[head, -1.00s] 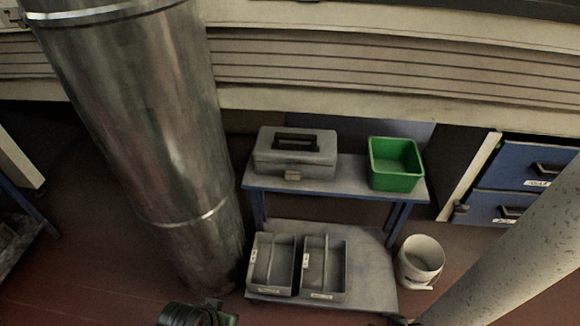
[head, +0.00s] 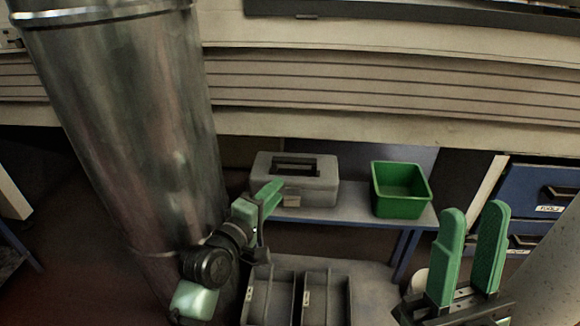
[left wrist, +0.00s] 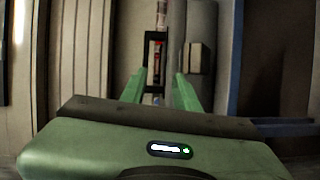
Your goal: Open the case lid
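The grey case (head: 318,185) sits on the blue-framed table with its lid shut. A dark handle (head: 293,160) is on top, and a pale latch (head: 291,201) is on the front. My left gripper (head: 270,196) is in front of the case's left part and overlaps its front corner in the head view. In the left wrist view its two green fingers (left wrist: 160,82) are apart with nothing held. Beyond them show the case handle (left wrist: 155,62) and the latch (left wrist: 197,58). Contact cannot be told. My right gripper (head: 474,212) is open and empty at the lower right.
A green bin (head: 402,208) stands right of the case on the table (head: 335,217). Grey trays (head: 327,303) lie on the lower shelf. A large metal duct (head: 125,130) rises at left. Blue drawers (head: 530,190) are at right. A white bucket (head: 417,281) is mostly hidden by my right gripper.

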